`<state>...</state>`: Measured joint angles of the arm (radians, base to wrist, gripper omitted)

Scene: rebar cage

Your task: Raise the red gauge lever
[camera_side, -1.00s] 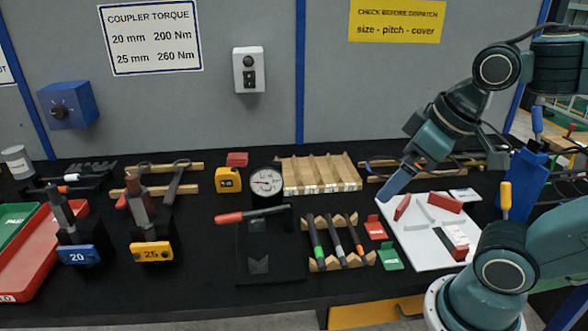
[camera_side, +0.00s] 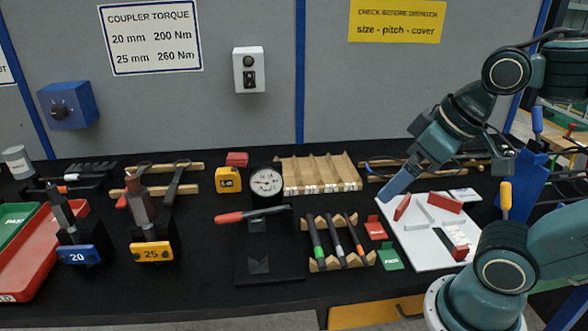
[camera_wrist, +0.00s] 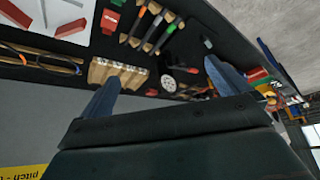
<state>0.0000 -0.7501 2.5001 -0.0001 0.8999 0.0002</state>
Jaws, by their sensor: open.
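The red gauge lever (camera_side: 243,215) lies nearly level, its right end slightly higher, across the front of the round white-faced dial gauge (camera_side: 267,183) on a black stand. The gauge also shows in the wrist view (camera_wrist: 169,84). In the wrist view a small red bar near the gauge may be the lever, but it is too small to tell. My gripper (camera_side: 390,192) is well to the right of the lever, above the left edge of the white board. In the wrist view its two blue fingers (camera_wrist: 165,82) stand wide apart with nothing between them.
A slotted wooden block (camera_side: 318,174) stands behind and right of the gauge. A wooden rack with several marked bars (camera_side: 337,243) stands right of the lever. A yellow tape measure (camera_side: 228,180) is left of the gauge. A white board (camera_side: 425,255) with red pieces lies below my gripper.

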